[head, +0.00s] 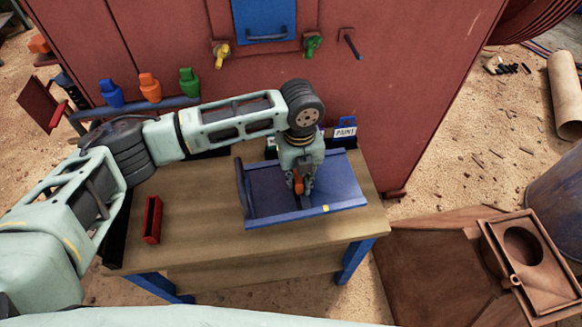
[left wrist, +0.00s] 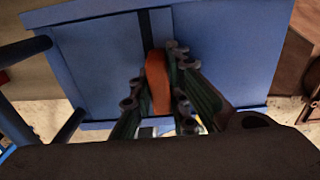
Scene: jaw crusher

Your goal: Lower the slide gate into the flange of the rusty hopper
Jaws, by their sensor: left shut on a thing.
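My left gripper (head: 300,186) points down over a blue tray-like holder (head: 345,190) on the workbench. Its jaws are shut on an orange grip, which I take to be the slide gate's handle (left wrist: 157,80); the fingers stand on both sides of it in the left wrist view (left wrist: 160,95). I cannot tell the gate's plate apart from the blue surface under the grip. The rusty hopper (head: 430,262) is at the lower right of the head view. Its square flange (head: 550,283) has a round opening and stands apart from the gripper. My right gripper is out of view.
The wooden workbench (head: 190,215) carries a small red open box (head: 152,219) and a paint-labelled item (head: 345,132). A red machine wall (head: 160,45) with levers rises behind. A dark barrel (head: 560,195) stands beyond the hopper. Sandy ground lies between wall and hopper.

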